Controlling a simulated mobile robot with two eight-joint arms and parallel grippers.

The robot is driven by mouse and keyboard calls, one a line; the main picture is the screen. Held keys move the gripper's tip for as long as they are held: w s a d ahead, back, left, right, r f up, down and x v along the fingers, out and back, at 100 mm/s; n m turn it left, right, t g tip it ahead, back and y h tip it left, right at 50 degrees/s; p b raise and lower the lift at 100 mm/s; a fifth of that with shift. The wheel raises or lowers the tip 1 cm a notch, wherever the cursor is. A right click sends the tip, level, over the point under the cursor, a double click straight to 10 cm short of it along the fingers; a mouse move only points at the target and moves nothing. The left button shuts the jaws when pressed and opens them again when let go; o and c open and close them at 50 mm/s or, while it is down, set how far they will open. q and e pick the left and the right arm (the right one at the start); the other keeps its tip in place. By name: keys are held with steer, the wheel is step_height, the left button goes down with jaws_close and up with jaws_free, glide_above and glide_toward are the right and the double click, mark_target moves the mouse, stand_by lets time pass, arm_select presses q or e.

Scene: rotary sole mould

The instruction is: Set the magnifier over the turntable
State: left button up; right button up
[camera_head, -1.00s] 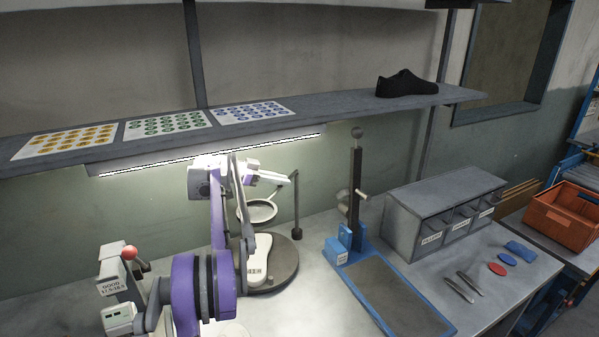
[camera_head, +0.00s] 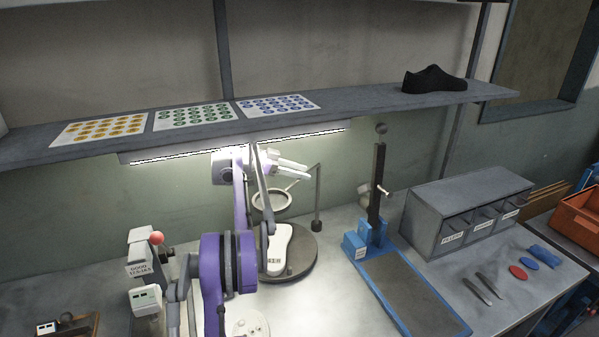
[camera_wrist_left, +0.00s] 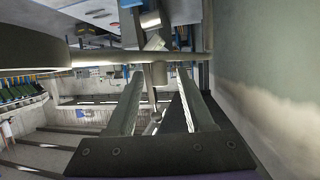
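The magnifier ring (camera_head: 272,201) hangs on a jointed arm from a thin post (camera_head: 317,200) at the back of the bench. In the head view it appears above the back-left part of the dark round turntable (camera_head: 302,262), which carries a white sole (camera_head: 278,248). My left gripper (camera_head: 294,168) is above the ring, pointing right toward the post. In the left wrist view its fingers (camera_wrist_left: 160,88) are apart, with a small knob (camera_wrist_left: 159,75) below the magnifier's bar (camera_wrist_left: 105,58) between their tips. Gaps show on both sides. My right gripper is out of view.
A blue stand (camera_head: 378,240) with an upright post is right of the turntable, beside a grey drawer box (camera_head: 465,215). A shelf (camera_head: 350,103) and lamp overhang the back. A red-knobbed gauge (camera_head: 145,265) stands at left. Tweezers lie at front right.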

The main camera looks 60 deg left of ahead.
arm_select(q)
steer(key=shift+s, duration=0.15)
steer(key=shift+s+a+r, duration=0.15)
steer(key=shift+s+a, duration=0.05)
steer(key=shift+s, duration=0.1)
steer(key=s+a, duration=0.2)
steer(key=s, duration=0.4)
steer(key=s+a+b, duration=0.1)
steer(key=s+a, duration=0.1)
steer(key=s, duration=0.5)
steer(key=shift+a+r, duration=0.3)
steer(key=shift+r, duration=0.1)
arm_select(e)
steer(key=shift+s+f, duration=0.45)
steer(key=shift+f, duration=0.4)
